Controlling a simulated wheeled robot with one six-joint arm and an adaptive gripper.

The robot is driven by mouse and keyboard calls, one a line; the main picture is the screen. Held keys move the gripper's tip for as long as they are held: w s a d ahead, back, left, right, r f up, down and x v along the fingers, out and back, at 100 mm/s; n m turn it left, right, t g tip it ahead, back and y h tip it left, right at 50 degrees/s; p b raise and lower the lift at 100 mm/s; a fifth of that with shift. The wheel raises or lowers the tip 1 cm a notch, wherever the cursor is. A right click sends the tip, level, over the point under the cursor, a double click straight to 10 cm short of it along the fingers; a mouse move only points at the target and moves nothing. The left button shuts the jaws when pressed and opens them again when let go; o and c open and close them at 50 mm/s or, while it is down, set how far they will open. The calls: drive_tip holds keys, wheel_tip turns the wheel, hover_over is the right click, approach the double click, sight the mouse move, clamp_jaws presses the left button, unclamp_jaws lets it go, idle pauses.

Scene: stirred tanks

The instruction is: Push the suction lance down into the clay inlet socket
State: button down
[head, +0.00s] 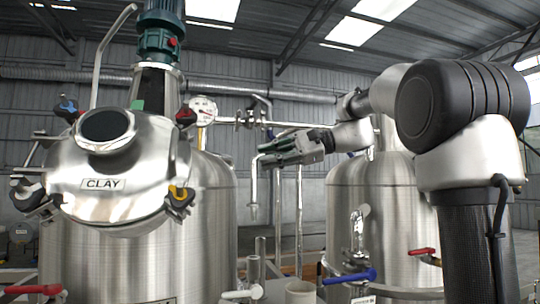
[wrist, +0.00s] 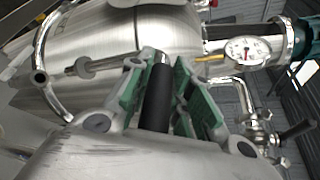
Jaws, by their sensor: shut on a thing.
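My gripper (head: 268,152) is at mid-height between the two tanks. It is shut on the suction lance, a bright metal tube (head: 254,185) that bends and hangs down, its lower end in free air. In the wrist view my gripper (wrist: 160,75) has green pads on both sides of the lance's black grip (wrist: 157,98). The left tank carries a CLAY plate (head: 103,184) on its tilted lid, below a short round neck with a dark mouth (head: 107,125). I cannot tell whether this neck is the clay inlet socket. The lance is apart from it, to its right.
The steel tank (head: 205,235) at left and another steel tank (head: 345,205) at right flank the lance. Upright pipes (head: 299,215) stand behind it. A short pale cylinder (head: 300,292) and valve handles, one blue (head: 350,276), are below. A gauge (head: 203,110) sits near the left tank's top.

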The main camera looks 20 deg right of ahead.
wheel_tip(320, 180, down, 12)
drive_tip(key=shift+f, duration=0.2)
idle(4.3)
drive_tip(key=c, duration=1.2)
unclamp_jaws()
drive_tip(key=shift+d, duration=0.1)
drive_tip(key=v, duration=1.2)
